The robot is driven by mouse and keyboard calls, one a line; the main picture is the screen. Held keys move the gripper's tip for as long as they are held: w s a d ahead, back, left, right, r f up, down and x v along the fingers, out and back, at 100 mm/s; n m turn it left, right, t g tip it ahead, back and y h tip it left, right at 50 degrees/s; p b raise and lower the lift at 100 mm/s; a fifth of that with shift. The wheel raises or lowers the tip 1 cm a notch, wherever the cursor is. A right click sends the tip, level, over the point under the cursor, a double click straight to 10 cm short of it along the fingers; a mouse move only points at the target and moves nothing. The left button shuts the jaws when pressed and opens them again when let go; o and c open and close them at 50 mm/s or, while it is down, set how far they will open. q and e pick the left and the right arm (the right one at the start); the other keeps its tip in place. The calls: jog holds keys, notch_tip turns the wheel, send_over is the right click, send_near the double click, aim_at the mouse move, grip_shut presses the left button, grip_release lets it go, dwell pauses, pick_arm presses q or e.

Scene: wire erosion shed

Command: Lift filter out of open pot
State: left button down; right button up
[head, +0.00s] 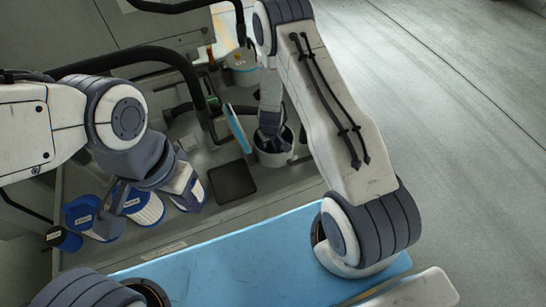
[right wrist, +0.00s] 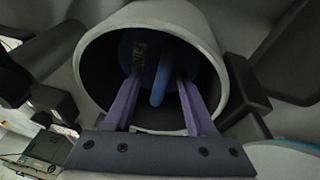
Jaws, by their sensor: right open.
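The open pot (head: 275,156) is a pale grey cylinder standing right of the dark square pad. My right gripper (head: 270,135) reaches down into its mouth. In the right wrist view the pot's pale rim (right wrist: 209,36) surrounds a dark inside. The filter (right wrist: 134,48) sits inside with its blue cap and a small label showing; its body is hidden. A blue upright handle (right wrist: 160,82) stands on the cap. My right gripper (right wrist: 158,92) is open, with one purple finger on each side of the handle.
Blue-capped white pleated filters (head: 146,207) stand at the left, by a dark blue cup (head: 64,239). A blue-faced disc (head: 238,128) stands on edge left of the pot. Another pot (head: 243,70) is behind. Black hoses cross above. The dark pad (head: 232,181) is bare.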

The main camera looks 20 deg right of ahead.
grip_shut()
dwell(1.4)
